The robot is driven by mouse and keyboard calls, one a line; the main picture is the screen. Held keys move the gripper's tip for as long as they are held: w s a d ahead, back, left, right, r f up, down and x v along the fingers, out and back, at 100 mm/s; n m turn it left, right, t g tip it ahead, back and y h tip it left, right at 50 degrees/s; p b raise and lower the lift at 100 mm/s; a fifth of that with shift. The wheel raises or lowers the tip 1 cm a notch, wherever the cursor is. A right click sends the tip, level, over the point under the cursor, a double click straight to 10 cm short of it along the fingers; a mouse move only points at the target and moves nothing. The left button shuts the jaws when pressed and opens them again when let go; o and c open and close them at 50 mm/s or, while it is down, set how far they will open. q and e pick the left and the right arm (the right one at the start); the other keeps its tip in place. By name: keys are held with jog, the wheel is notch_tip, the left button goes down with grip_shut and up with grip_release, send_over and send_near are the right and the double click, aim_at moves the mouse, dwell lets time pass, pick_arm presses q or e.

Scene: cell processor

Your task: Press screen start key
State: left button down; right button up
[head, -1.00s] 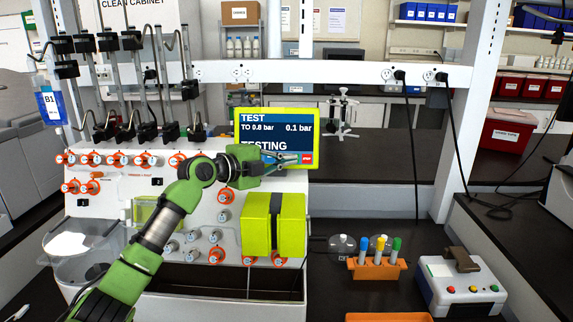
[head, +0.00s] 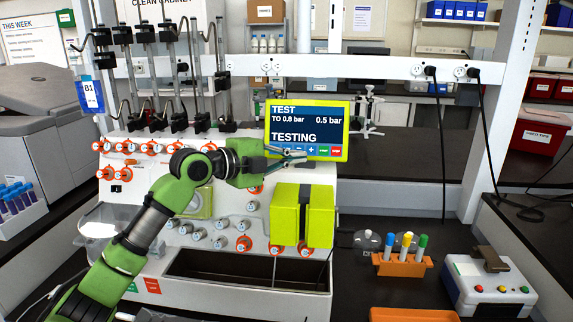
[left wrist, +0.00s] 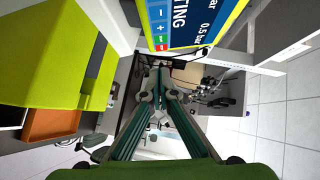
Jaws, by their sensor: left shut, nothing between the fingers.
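The lime-framed screen (head: 347,131) stands on top of the white machine and reads "TEST TO 0.8 bar", "0.5 bar" and "TESTING". Along its bottom edge runs a row of keys, with a green key (head: 323,150) and a red key (head: 335,151) at the right end. My left gripper (head: 303,156) is shut and empty, its tips just below and left of the green key; contact cannot be told. In the left wrist view the screen (left wrist: 205,22) is at the top, and the shut fingertips (left wrist: 159,68) lie below its keys. My right gripper is not in view.
The white machine's front (head: 230,207) carries several orange-ringed knobs, and lime blocks (head: 286,217) protrude below the screen. An orange rack (head: 402,264) of tubes and a small white device (head: 487,287) stand on the dark bench at right. Metal tubing stands at left.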

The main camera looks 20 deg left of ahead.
pick_arm(q)
jog(key=v, duration=0.3)
jog(key=shift+s+r, duration=0.15)
jog(key=shift+r, duration=0.1)
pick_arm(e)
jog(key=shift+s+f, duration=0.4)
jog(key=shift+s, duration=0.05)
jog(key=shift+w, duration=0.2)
